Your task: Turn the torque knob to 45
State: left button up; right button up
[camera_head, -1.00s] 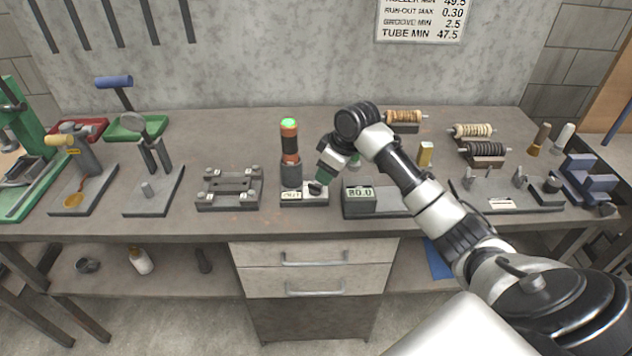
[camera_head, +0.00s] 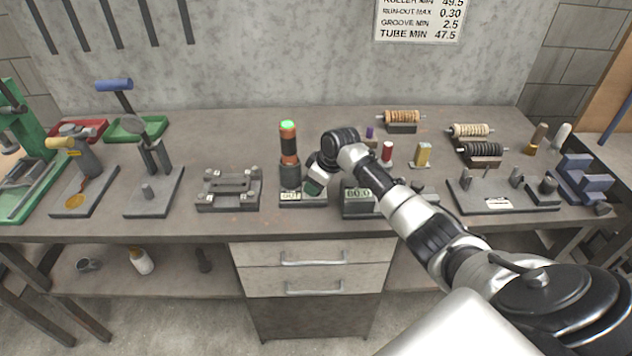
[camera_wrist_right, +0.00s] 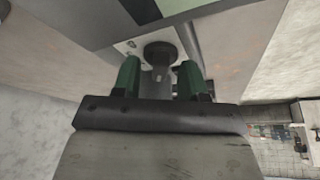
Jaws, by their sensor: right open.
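The torque knob (camera_wrist_right: 158,53) is a dark round knob on a light plate, seen in the right wrist view. In the head view my right gripper hides it. My right gripper (camera_head: 315,184) is open above the small base (camera_head: 318,201) of the post with the green top (camera_head: 289,150). In the wrist view its two green fingertips (camera_wrist_right: 160,76) stand apart, with the knob just beyond and between them. I cannot tell whether they touch it. A small display (camera_head: 290,196) sits at the base's front; its text is hard to read. My left gripper is not in view.
A grey box with a readout (camera_head: 358,196) stands close to the right of my gripper. A grey fixture plate (camera_head: 229,189) lies to the left. Rollers on stands (camera_head: 403,119) are at the back right. Bare bench lies between fixture and post.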

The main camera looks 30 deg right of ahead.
jog(key=shift+c, duration=0.4)
grip_shut()
